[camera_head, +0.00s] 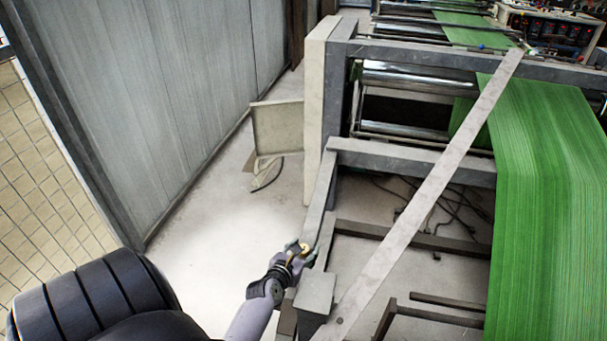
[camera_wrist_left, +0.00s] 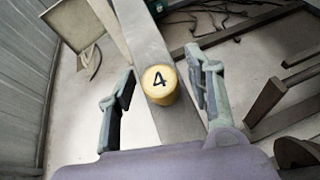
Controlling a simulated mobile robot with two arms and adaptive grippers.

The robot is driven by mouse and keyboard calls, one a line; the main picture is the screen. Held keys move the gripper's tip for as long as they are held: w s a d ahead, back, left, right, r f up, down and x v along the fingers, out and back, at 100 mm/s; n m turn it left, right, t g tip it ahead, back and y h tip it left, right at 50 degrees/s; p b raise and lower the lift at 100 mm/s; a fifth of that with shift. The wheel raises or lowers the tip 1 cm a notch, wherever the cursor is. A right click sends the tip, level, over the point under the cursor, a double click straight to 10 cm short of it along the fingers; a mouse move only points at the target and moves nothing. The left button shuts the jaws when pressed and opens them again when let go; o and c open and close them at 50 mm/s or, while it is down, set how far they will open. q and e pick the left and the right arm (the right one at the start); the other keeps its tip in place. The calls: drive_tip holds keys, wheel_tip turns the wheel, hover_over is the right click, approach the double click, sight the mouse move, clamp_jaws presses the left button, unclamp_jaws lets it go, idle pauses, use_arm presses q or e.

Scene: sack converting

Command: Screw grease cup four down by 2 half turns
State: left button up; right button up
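Grease cup four (camera_wrist_left: 160,85) is a round yellow cap marked with a black 4, on a grey beam of the machine frame. In the left wrist view it sits between the two fingers of my left gripper (camera_wrist_left: 160,98). The fingers stand apart on either side, with a visible gap to the cup. In the head view the cup is a small brass-yellow spot (camera_head: 304,249) at my left gripper (camera_head: 300,251), partly covered by the fingers. My right gripper is in neither view.
The grey machine frame (camera_head: 408,160) carries rollers (camera_head: 415,78) and green sack web (camera_head: 545,200) at the right. A slanted beam (camera_head: 430,190) crosses right of my left gripper. A grey wall (camera_head: 170,90) is at the left, with open pale floor (camera_head: 225,230) between.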

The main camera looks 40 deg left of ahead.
use_arm(q)
drive_tip(key=c, duration=0.9)
clamp_jaws()
